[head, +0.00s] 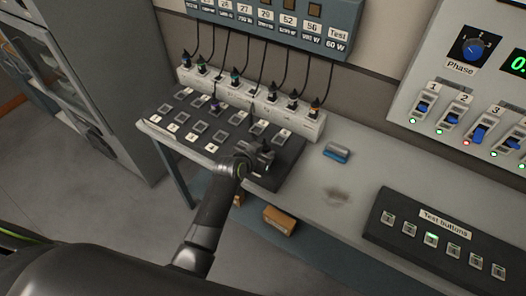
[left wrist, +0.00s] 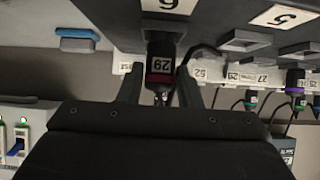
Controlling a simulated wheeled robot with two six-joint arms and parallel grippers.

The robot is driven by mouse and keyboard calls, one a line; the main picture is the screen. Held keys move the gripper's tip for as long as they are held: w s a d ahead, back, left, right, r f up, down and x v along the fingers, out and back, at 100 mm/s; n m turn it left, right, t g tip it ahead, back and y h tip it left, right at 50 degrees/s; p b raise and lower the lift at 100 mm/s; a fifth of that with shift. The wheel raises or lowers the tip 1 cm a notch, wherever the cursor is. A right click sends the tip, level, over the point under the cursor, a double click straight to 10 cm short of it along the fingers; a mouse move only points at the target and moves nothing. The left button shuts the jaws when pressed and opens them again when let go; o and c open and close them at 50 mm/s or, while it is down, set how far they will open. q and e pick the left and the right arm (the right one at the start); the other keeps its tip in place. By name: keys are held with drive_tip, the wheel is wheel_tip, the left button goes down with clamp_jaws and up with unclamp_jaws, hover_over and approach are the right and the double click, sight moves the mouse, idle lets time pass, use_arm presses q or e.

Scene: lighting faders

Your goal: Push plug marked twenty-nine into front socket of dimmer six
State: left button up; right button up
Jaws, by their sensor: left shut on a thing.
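The plug marked 29 (left wrist: 159,66) is a dark plug with a red band, held between the two fingers of my left gripper (left wrist: 162,92). It also has the gripper hiding it in the head view, where my left gripper (head: 262,153) is over the right front part of the dark dimmer block (head: 182,142). In the left wrist view, which is upside down, the plug's far end meets the block at the label 6 (left wrist: 164,5). The plug covers the front socket there, so I cannot tell how deep it sits. My right gripper is not in view.
A white strip (head: 315,127) holding several corded plugs runs behind the block. A blue and grey object (head: 337,152) lies on the bench right of the block. A test buttons panel (head: 425,243) is at the right.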

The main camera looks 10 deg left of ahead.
use_arm(q)
drive_tip(key=shift+s+f, duration=0.1)
drive_tip(key=shift+f, duration=0.3)
idle(0.8)
drive_tip(key=o, duration=1.1)
drive_tip(key=shift+o, duration=0.2)
drive_tip(key=shift+r, duration=0.1)
drive_tip(key=b+v, duration=0.2)
drive_tip(key=v, duration=1.5)
drive_tip(key=shift+a+r, duration=0.1)
